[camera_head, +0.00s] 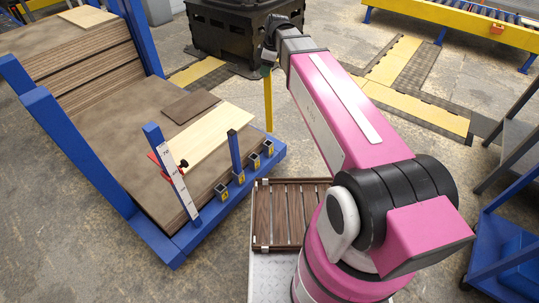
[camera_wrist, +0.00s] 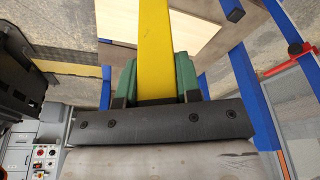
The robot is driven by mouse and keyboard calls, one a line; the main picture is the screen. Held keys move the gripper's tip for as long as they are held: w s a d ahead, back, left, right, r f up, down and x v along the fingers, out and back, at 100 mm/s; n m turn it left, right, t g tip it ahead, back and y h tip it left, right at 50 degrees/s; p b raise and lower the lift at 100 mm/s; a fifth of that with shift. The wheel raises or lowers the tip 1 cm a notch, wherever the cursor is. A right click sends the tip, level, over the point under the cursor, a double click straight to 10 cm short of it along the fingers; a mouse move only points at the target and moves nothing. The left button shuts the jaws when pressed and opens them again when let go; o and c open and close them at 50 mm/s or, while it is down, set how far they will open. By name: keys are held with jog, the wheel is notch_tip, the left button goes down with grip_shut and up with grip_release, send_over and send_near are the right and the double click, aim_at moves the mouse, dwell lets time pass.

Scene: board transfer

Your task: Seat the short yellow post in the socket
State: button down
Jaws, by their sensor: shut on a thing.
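The short yellow post (camera_head: 268,103) hangs roughly upright from my gripper (camera_head: 267,69), beyond the far right end of the blue rack base. In the wrist view the post (camera_wrist: 153,45) is a yellow bar between the green finger pads of my gripper (camera_wrist: 155,78), which is shut on it. Along the blue base edge stands a row of small sockets with yellow labels. The end socket (camera_head: 267,147) is nearest the post in the picture. The nearer sockets (camera_head: 253,160) and (camera_head: 221,190) look empty. A blue post (camera_head: 234,150) rises at another socket. The post's lower end appears near the rack's far corner; its height above the base is unclear.
A blue upright with a white scale (camera_head: 178,185) and red clamp stands at the rack's near side. Stacked boards (camera_head: 130,125) fill the rack. A black crate (camera_head: 235,35) stands behind my gripper. A slatted wooden deck (camera_head: 262,215) lies beside my arm's base.

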aim_at(267, 90)
jog(key=s+a+n+g, duration=0.2)
jog(key=s+a+n, duration=0.1)
jog(key=a+n, duration=0.45)
jog(key=shift+w+d+f, duration=1.2)
jog(key=shift+d+f, duration=0.1)
jog(key=shift+f, duration=0.6)
jog(key=shift+w+d+f, duration=1.2)
jog(key=shift+d+f, duration=0.15)
jog(key=shift+f, duration=0.6)
jog(key=shift+w+d+f, duration=1.2)
jog(key=shift+d+f, duration=0.1)
jog(key=shift+f, duration=1.2)
jog(key=c, duration=0.8)
grip_release()
jog(key=shift+r, duration=0.1)
